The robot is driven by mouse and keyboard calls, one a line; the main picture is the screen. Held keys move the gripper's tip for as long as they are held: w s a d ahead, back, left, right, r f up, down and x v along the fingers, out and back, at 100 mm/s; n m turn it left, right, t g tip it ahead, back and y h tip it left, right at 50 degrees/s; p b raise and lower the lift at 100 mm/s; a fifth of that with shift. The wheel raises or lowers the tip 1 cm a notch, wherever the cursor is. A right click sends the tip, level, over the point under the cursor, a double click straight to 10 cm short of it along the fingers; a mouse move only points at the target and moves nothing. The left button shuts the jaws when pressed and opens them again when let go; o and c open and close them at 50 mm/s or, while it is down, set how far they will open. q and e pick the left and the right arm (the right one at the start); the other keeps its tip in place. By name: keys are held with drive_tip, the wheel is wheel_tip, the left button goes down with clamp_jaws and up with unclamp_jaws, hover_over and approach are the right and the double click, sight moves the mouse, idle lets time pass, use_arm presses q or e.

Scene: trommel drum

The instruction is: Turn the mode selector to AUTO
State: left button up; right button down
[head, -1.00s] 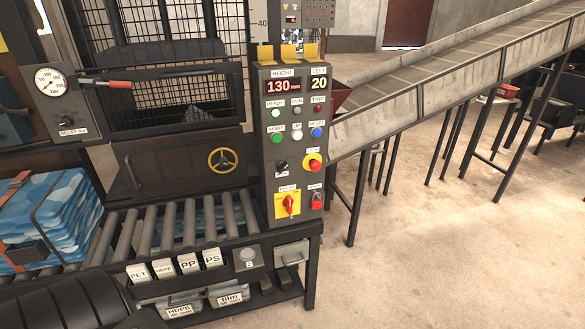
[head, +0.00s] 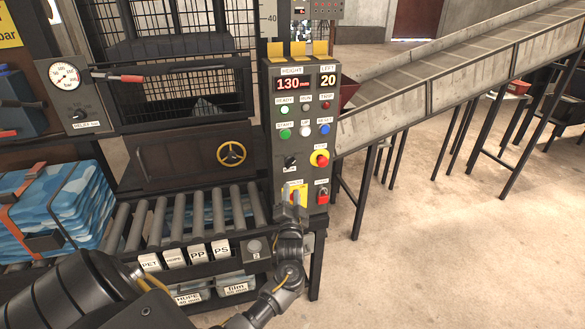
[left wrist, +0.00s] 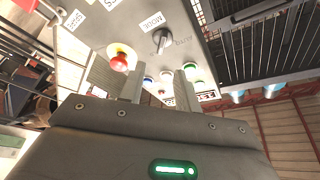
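The mode selector (head: 291,161) is a small dark rotary knob on the front of the grey control panel (head: 263,130), left of the red stop button. In the left wrist view the selector (left wrist: 161,41) shows close up beside its MODE label, with its face tilted in the picture. My left gripper (head: 297,196) is in front of the lower panel, below the selector and over the yellow-backed red switch, which it partly hides. In the left wrist view the two fingers of the gripper (left wrist: 159,84) stand apart with nothing between them. My right gripper is not in view.
The red mushroom stop button (head: 320,158) on its yellow base sits close to the selector. Lit push buttons (head: 285,133) are above it, and a red padlock (head: 322,195) is below right. Rollers (head: 180,220) lie to the left. Open floor (head: 450,250) is to the right.

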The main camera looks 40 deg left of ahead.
sight(292, 164)
use_arm(q)
drive_tip(key=p+x, duration=0.2)
drive_tip(key=x, duration=0.7)
drive_tip(key=shift+a+r, duration=0.2)
drive_tip(key=shift+r, duration=0.05)
drive_tip(key=shift+w+a+r, duration=0.15)
drive_tip(key=shift+w+a, duration=0.25)
drive_tip(key=shift+w, duration=0.15)
drive_tip(key=shift+c, duration=0.2)
clamp_jaws()
drive_tip(key=shift+d, duration=0.1)
